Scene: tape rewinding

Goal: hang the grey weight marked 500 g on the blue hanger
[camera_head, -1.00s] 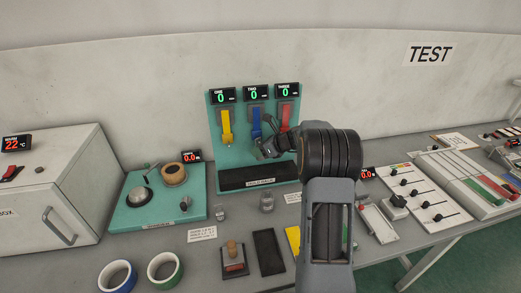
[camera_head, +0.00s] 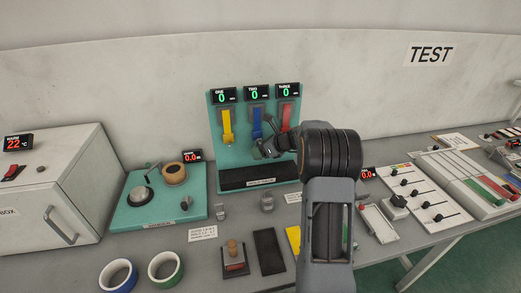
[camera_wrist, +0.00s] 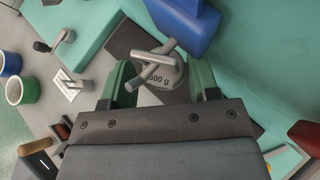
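The grey weight marked 500 g (camera_wrist: 164,80) is between my gripper's two green-padded fingers (camera_wrist: 165,90) in the wrist view. The fingers appear closed on its sides. Crossed grey bars show at its top, just below the blue hanger (camera_wrist: 187,22); I cannot tell whether they are hooked together. In the head view the blue hanger (camera_head: 256,122) hangs in the middle of the teal board, under the display TWO, which reads 0. My gripper (camera_head: 264,150) is just below it and to the right, and the held weight is hard to make out there.
A yellow hanger (camera_head: 227,125) is left of the blue one, and a red hanger (camera_head: 286,118) is right, close to my gripper. Two grey weights (camera_head: 267,202) (camera_head: 220,212) stand on the table before the dark tray (camera_head: 245,178). Tape rolls (camera_head: 165,270) lie at front left.

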